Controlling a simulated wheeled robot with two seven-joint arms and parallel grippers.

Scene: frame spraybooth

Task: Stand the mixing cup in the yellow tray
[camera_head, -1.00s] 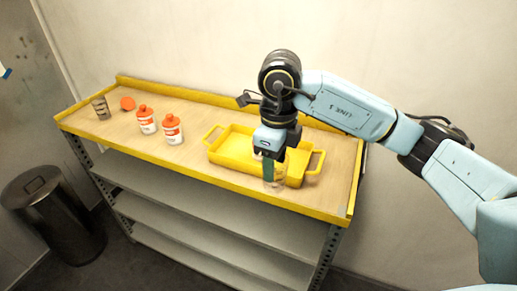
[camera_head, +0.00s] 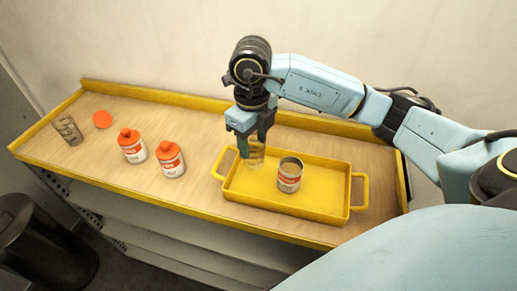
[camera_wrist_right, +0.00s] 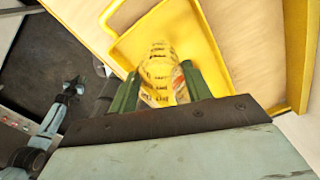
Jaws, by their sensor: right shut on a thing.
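The clear mixing cup (camera_head: 254,158) with dark markings is held upright between the green fingers of my right gripper (camera_head: 257,140), which is shut on it. The cup is at the left end of the yellow tray (camera_head: 320,207), inside its outline. I cannot tell whether its base touches the tray floor. In the right wrist view the cup (camera_wrist_right: 160,72) sits between both fingers, with the tray (camera_wrist_right: 203,45) behind it. What seems to be my left gripper (camera_wrist_right: 74,86) shows small and dark at the left there; its jaws are unclear.
A can (camera_head: 290,177) stands in the tray, right of the cup. Two white bottles with orange caps (camera_head: 132,147) (camera_head: 171,160) stand left of the tray. Farther left are an orange lid (camera_head: 102,120) and another cup (camera_head: 68,131). A yellow lip (camera_head: 190,102) edges the shelf.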

